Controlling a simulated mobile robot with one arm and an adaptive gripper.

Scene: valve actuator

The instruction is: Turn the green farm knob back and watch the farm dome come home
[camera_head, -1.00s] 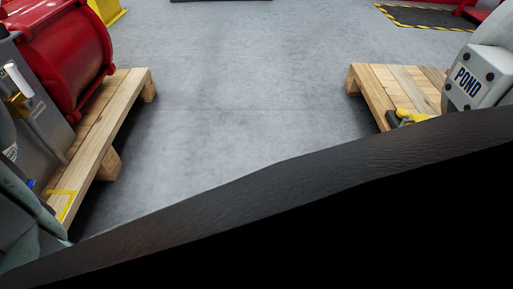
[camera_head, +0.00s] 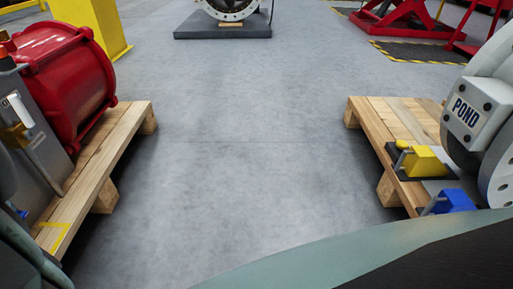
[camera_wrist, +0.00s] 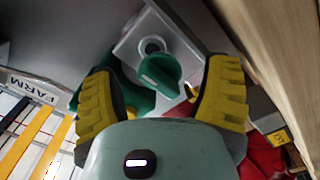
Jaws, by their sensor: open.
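The green knob (camera_wrist: 160,72) shows in the wrist view, on a pale plate with a round ring beside it. My gripper (camera_wrist: 161,80) has its two yellow ridged fingers spread wide, one on each side of the knob in the picture. Nothing is between the pads that I can see them touching; the depth gap to the knob is hard to judge. A white label reading FARM (camera_wrist: 36,90) is at the left of the wrist view. I cannot make out a farm dome for certain. My gripper is not visible in the head view.
A wooden pallet (camera_head: 98,160) at left carries a red cylinder (camera_head: 65,75) and a grey cabinet. A right pallet (camera_head: 385,115) carries a box marked POND (camera_head: 470,110) and yellow (camera_head: 424,160) and blue blocks (camera_head: 453,201). Grey floor between is clear.

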